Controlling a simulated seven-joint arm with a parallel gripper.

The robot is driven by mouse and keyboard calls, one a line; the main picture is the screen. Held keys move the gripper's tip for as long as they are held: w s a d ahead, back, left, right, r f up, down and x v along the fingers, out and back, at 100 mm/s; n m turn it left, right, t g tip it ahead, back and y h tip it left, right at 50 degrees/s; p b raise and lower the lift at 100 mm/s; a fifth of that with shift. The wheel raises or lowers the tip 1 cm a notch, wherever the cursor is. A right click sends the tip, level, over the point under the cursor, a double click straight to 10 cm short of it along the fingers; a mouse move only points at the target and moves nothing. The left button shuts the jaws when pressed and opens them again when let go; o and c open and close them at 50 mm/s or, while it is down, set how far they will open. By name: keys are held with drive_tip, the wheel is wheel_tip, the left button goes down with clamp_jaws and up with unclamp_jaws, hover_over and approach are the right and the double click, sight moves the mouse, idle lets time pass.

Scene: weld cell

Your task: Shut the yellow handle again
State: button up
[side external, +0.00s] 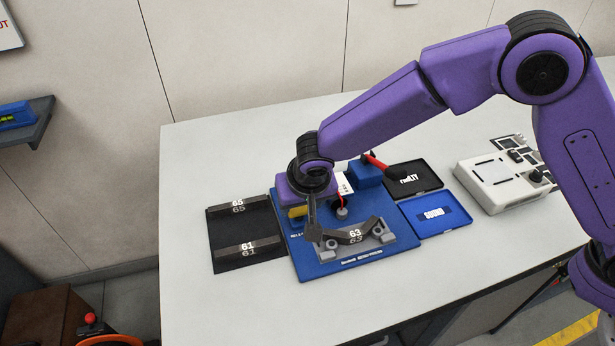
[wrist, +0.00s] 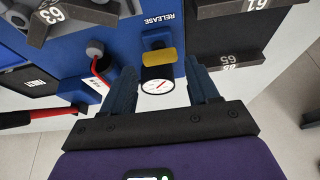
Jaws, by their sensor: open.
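The yellow handle (wrist: 160,57) sits on a small blue mount beside the word RELEASE in the wrist view, with a round dial gauge (wrist: 157,86) next to it. In the side external view the yellow handle (side external: 297,212) is partly hidden by my arm. My gripper (wrist: 160,70) is open; its two dark fingers lie to either side of the yellow handle and the gauge, with nothing held. In the side external view my gripper (side external: 312,228) points down over the left part of the blue fixture plate (side external: 322,268). Whether a finger touches the handle cannot be told.
A dark bracket marked 63 (side external: 355,235) rests in a grey holder on the plate. A black mat (side external: 240,233) with brackets 65 and 61 is at the left. A black tray (side external: 412,178), a blue tray (side external: 435,225) and a white device (side external: 497,180) are at the right.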

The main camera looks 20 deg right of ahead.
drive_tip(key=v, duration=1.4)
drive_tip(key=shift+s+r, duration=0.2)
drive_tip(key=shift+s, duration=0.05)
drive_tip(key=s+d+n+g, duration=0.1)
drive_tip(key=s+d+n, duration=0.3)
drive_tip(key=s+d, duration=0.3)
drive_tip(key=s+d+f+n+g, duration=0.1)
drive_tip(key=s+d+n, duration=0.3)
drive_tip(key=d, duration=1.2)
drive_tip(key=s+d+f+n+g, duration=0.1)
drive_tip(key=s+d+n, duration=0.3)
drive_tip(key=s+d, duration=0.7)
drive_tip(key=shift+s+d+n+g, duration=0.4)
drive_tip(key=shift+d+g, duration=0.05)
drive_tip(key=shift+g, duration=0.15)
